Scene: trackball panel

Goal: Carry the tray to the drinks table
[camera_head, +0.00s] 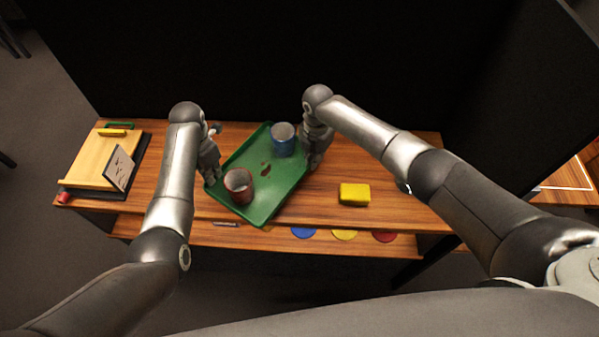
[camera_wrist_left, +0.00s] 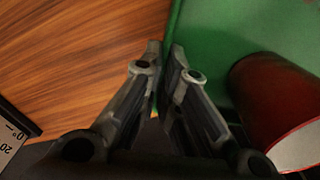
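The green tray (camera_head: 247,205) sits turned at an angle on the wooden table, its front corner at the table's front edge. I cannot tell whether it is lifted. A red cup (camera_head: 238,186) and a blue cup (camera_head: 283,139) stand on it. My left gripper (camera_head: 212,180) is at the tray's left edge. In the left wrist view its fingers (camera_wrist_left: 165,48) are close together with the tray's rim (camera_wrist_left: 172,22) between their tips, the red cup (camera_wrist_left: 268,95) beside them. My right gripper (camera_head: 314,162) is at the tray's right edge; its fingertips are not clear.
On the wooden table (camera_head: 400,208), a yellow block (camera_head: 354,194) lies right of the tray. A wooden board (camera_head: 98,163) with a small card (camera_head: 119,168) lies at the left end. Coloured discs show on the lower shelf (camera_head: 270,240). Dark panels stand behind. Another wooden surface (camera_head: 575,185) shows at far right.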

